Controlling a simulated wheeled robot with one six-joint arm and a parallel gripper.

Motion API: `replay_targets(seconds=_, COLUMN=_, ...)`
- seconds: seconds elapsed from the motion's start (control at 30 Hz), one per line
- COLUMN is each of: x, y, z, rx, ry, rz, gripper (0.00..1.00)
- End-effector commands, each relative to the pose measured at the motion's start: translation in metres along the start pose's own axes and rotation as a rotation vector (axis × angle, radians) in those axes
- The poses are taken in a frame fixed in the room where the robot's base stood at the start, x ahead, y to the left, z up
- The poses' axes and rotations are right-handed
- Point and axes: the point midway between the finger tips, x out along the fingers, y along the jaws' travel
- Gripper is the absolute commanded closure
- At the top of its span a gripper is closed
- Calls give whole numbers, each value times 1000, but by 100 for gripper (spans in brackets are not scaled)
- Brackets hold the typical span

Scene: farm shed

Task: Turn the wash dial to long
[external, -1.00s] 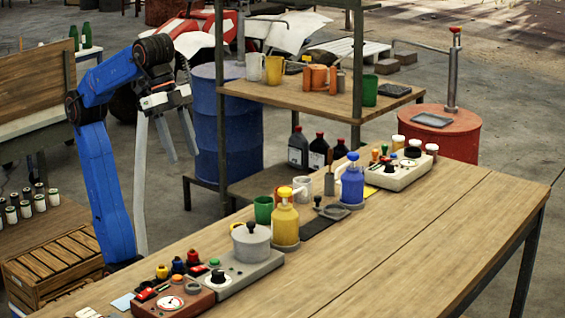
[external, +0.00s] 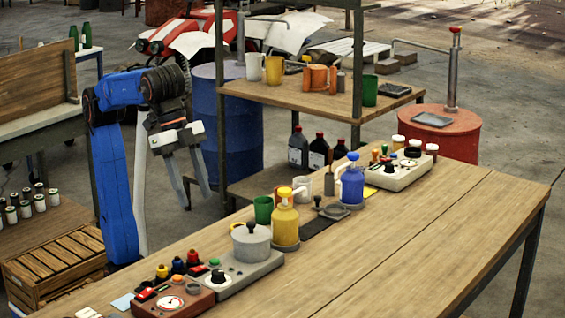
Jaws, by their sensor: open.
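No label reading wash or long is legible, so I cannot tell for sure which control is the wash dial. A black knob (external: 217,276) sits on the front of a grey box (external: 246,275) on the near left of the bench. Another black knob (external: 412,152) sits on a cream panel (external: 397,174) farther back at the right. A red-brown box (external: 173,303) with a round white gauge stands beside the grey box. My gripper (external: 198,201) is open and empty, fingers pointing down, in the air up and left of the grey box, apart from everything.
A lidded grey pot (external: 251,242) stands on the grey box. Yellow (external: 285,222) and blue (external: 350,185) pump bottles and a green cup (external: 263,209) stand along the bench's back edge. A shelf rack (external: 300,100) rises behind. The bench's right half (external: 440,230) is clear.

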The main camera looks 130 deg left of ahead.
Motion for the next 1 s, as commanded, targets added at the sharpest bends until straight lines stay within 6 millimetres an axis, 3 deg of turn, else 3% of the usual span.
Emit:
replay_targets(seconds=0.37, x=28, y=0, z=7, rx=-1, ry=-1, rz=0, gripper=55)
replay_targets(seconds=1.0, x=139, y=0, z=7, rx=0, ry=-3, rz=-1, gripper=55)
